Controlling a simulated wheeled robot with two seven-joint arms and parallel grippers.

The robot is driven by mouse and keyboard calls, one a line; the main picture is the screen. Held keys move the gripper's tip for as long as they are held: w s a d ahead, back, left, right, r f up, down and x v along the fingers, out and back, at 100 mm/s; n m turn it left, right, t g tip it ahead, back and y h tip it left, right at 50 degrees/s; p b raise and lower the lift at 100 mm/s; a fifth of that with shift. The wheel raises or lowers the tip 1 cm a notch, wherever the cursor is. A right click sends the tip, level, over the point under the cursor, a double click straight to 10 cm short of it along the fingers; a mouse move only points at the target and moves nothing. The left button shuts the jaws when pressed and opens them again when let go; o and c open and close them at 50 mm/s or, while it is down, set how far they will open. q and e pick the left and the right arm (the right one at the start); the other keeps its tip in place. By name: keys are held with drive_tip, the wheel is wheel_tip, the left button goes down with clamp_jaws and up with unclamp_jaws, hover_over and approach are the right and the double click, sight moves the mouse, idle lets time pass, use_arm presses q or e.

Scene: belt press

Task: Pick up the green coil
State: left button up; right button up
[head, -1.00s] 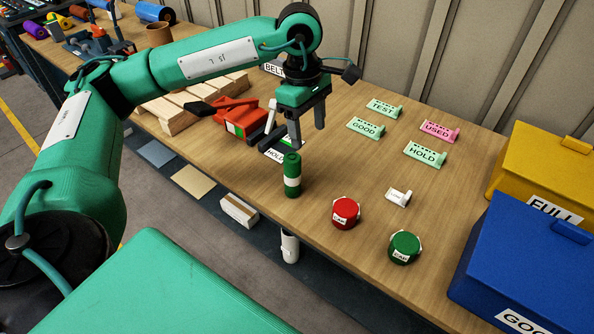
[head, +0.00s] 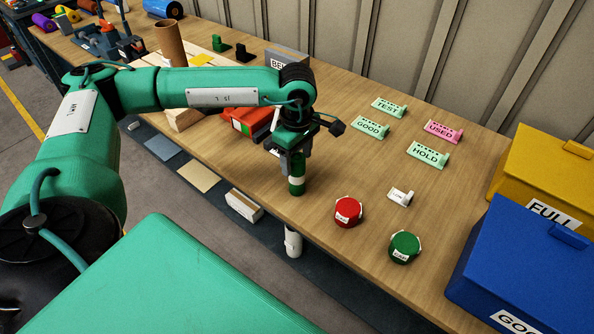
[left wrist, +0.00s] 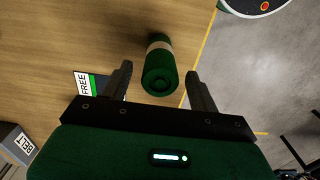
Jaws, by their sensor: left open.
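A green coil (head: 297,186), a small upright cylinder with a pale band, stands on the wooden table near its front edge. My left gripper (head: 295,163) points down right over it and hides its upper part. In the left wrist view the coil (left wrist: 159,72) shows between the two open fingers of the left gripper (left wrist: 159,76), with a gap on each side. The gripper holds nothing. My right gripper is not in view.
A red round piece (head: 348,211) and a green round piece (head: 404,247) lie to the right of the coil. A red item (head: 250,121) lies behind left. Label stands (head: 370,127) are farther back. A blue box (head: 525,265) and yellow box (head: 545,165) stand at right.

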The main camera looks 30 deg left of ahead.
use_arm(q)
drive_tip(key=shift+f, duration=1.1)
drive_tip(key=c, duration=1.2)
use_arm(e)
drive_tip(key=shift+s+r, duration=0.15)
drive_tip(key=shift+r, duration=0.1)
use_arm(q)
drive_tip(key=shift+r, duration=0.15)
